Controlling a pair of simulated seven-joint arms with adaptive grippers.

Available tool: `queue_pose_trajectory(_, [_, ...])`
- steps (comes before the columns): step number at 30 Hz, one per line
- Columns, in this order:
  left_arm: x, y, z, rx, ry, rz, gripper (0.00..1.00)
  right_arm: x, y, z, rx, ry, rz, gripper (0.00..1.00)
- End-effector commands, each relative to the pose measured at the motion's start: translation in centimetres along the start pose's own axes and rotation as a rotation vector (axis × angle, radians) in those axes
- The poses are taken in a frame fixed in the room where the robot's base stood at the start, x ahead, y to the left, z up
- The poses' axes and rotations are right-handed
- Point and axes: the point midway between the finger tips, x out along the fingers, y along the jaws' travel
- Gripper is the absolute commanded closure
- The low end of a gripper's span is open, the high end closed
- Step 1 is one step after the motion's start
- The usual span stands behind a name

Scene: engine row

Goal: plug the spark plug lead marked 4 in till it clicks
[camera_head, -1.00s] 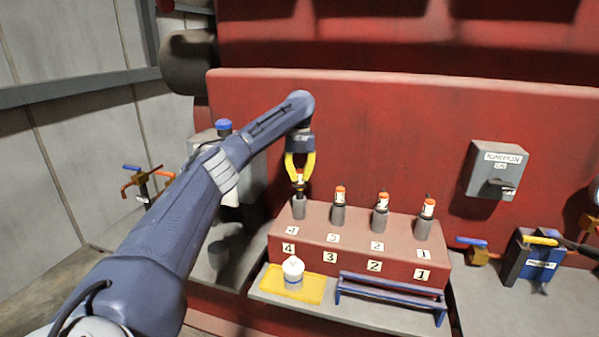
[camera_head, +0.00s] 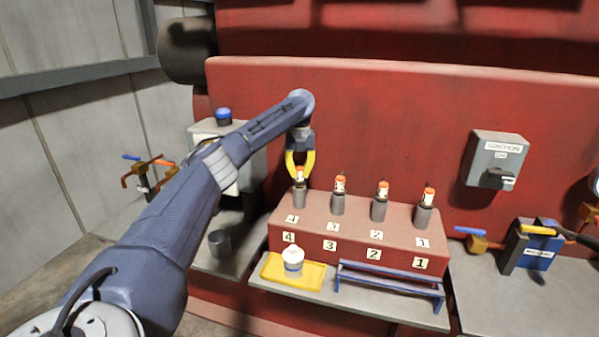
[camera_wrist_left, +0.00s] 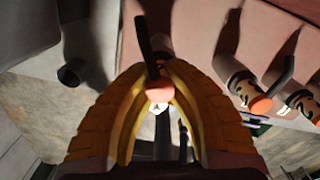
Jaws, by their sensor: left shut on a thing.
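My left gripper (camera_head: 300,168), with yellow fingers, is shut on the spark plug lead marked 4 (camera_head: 300,174), which has an orange top. The lead stands upright at the grey socket (camera_head: 299,198) over the label 4, at the left end of the red engine block (camera_head: 345,215). I cannot tell whether it is fully seated. In the left wrist view the fingers (camera_wrist_left: 160,95) close around the orange top (camera_wrist_left: 159,92), and a black cable rises from it. My right gripper is not in view.
Three other leads (camera_head: 381,190) stand in sockets to the right. In front are a yellow tray (camera_head: 315,276) with a white-capped bottle (camera_head: 293,258) and an empty blue rack (camera_head: 390,278). The ignition switch box (camera_head: 497,158) is on the wall at right.

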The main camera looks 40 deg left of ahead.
Motion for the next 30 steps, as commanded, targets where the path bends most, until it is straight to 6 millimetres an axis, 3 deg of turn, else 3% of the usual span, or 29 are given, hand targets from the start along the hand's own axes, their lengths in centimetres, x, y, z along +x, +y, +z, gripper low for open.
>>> queue_pose_trajectory(30, [1.0,0.0,-0.1,0.0,0.001,0.001,1.0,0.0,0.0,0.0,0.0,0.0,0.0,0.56])
